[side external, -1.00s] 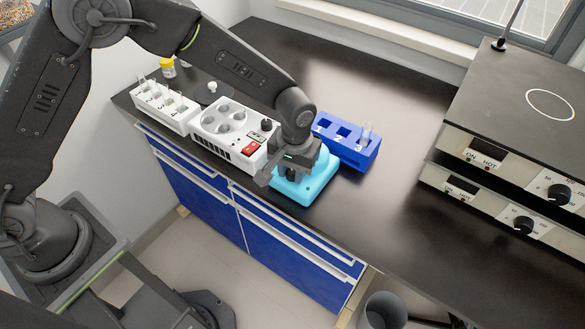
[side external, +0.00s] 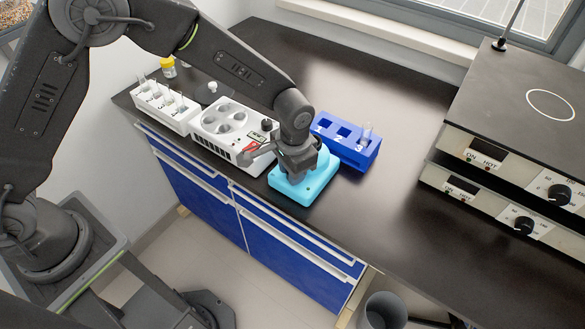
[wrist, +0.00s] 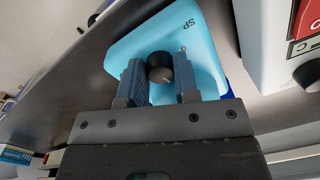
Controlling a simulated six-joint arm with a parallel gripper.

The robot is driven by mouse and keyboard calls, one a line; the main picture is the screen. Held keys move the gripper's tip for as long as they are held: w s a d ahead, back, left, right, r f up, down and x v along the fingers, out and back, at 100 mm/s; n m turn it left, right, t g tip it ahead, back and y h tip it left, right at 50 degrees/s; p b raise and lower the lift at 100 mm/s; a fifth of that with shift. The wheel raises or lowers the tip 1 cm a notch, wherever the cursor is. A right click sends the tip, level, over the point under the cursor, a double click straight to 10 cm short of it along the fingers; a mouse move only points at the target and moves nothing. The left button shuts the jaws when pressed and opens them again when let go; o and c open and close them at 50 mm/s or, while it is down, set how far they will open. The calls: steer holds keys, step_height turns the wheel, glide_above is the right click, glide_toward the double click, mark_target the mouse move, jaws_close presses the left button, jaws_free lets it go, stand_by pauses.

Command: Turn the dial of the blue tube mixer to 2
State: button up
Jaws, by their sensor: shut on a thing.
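The light-blue tube mixer (side external: 316,184) stands near the front edge of the bench, mostly covered from above by my gripper (side external: 297,172) in the side view. In the wrist view, the mixer (wrist: 207,60) has a round dark dial (wrist: 160,68) with a lighter pointer mark. The letters "SP" show on the mixer's top beside it; other scale marks are hidden or too small to read. My gripper (wrist: 161,78) has its two blue-grey fingers on opposite sides of the dial, shut on it. The dial's setting cannot be read.
A white device with a red switch (side external: 226,128) stands close on the left. A blue numbered rack (side external: 366,150) holding a tube is just behind right. A white tube rack (side external: 160,109) is farther left. Stacked hot plates (side external: 520,130) stand at right; the bench between is clear.

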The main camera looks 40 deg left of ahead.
steer(key=shift+m, duration=0.4)
steer(key=o, duration=0.9)
steer(key=r, duration=1.3)
steer(key=shift+s+d+r, duration=0.2)
steer(key=shift+d+r, duration=0.05)
steer(key=shift+r, duration=0.15)
